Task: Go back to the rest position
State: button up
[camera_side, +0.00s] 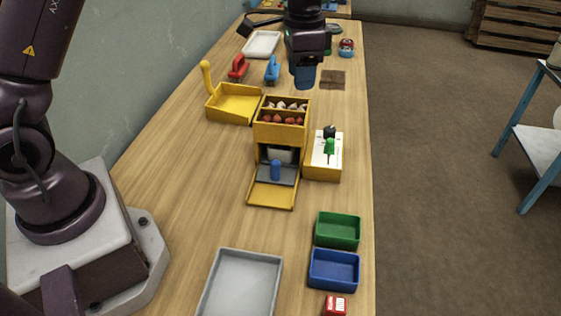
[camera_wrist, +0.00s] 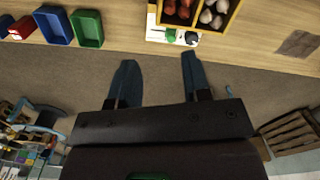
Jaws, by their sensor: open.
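My gripper (camera_side: 305,76) hangs at the far part of the table in the side view, fingers pointing down, above and beyond the yellow box (camera_side: 281,132). In the wrist view my gripper (camera_wrist: 158,72) has its two blue fingers well apart, with nothing between them but brown floor. The yellow box holds red and whitish pieces in two top compartments, and a blue cylinder (camera_side: 276,170) stands at its lower front opening. Whether the gripper is over the table edge cannot be told exactly.
A yellow scoop tray (camera_side: 234,116), red clamp (camera_side: 238,67) and blue clamp (camera_side: 272,70) lie left of my gripper. A brown cloth patch (camera_side: 333,80) is to its right. Green (camera_side: 338,244) and blue (camera_side: 334,284) bins and a grey tray (camera_side: 248,253) are nearer. The table's left middle is clear.

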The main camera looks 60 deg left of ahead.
jog(key=s+r+n+t, duration=0.2)
jog(key=s+r, duration=0.3)
jog(key=s, duration=0.7)
jog(key=s+r+n+t, duration=0.3)
jog(key=s+r, duration=0.3)
jog(key=s, duration=0.7)
jog(key=shift+s+t, duration=0.3)
jog(key=shift+d, duration=0.1)
